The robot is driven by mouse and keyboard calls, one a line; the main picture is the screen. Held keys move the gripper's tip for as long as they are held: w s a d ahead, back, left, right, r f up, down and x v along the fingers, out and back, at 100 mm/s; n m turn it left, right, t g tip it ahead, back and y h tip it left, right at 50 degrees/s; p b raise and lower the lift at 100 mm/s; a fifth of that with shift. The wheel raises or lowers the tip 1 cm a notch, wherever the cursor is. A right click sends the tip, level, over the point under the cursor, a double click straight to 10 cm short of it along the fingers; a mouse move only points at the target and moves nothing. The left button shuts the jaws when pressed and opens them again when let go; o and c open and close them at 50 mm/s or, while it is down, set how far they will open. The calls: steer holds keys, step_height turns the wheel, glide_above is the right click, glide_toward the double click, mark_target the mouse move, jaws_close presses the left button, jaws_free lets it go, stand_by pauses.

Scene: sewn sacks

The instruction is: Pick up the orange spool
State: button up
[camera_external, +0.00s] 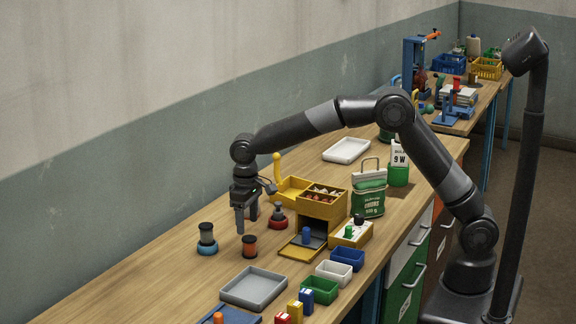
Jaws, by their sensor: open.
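The orange spool (249,248), an orange-brown cylinder with a dark top, stands upright on the wooden workbench (170,275). My gripper (246,226) points down with its fingers apart and nothing visible between them. It is just above and behind the spool in this view. One finger's tip appears close to the spool's upper left edge; I cannot tell whether they touch.
A dark-topped spool on a blue base (207,240) stands left of my gripper, and a red-based piece (278,217) stands close on the right. A yellow box (323,207) is further right. A grey tray (254,289) lies in front. Bench at left is clear.

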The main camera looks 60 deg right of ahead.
mark_target(248, 238)
step_height(248, 238, down, 9)
steer(key=shift+s+r, duration=0.15)
steer(key=shift+r, duration=0.05)
stand_by(0.3)
steer(key=shift+c, duration=0.6)
steer(key=c, duration=0.9)
steer(key=shift+r, duration=0.2)
steer(key=shift+c, duration=0.2)
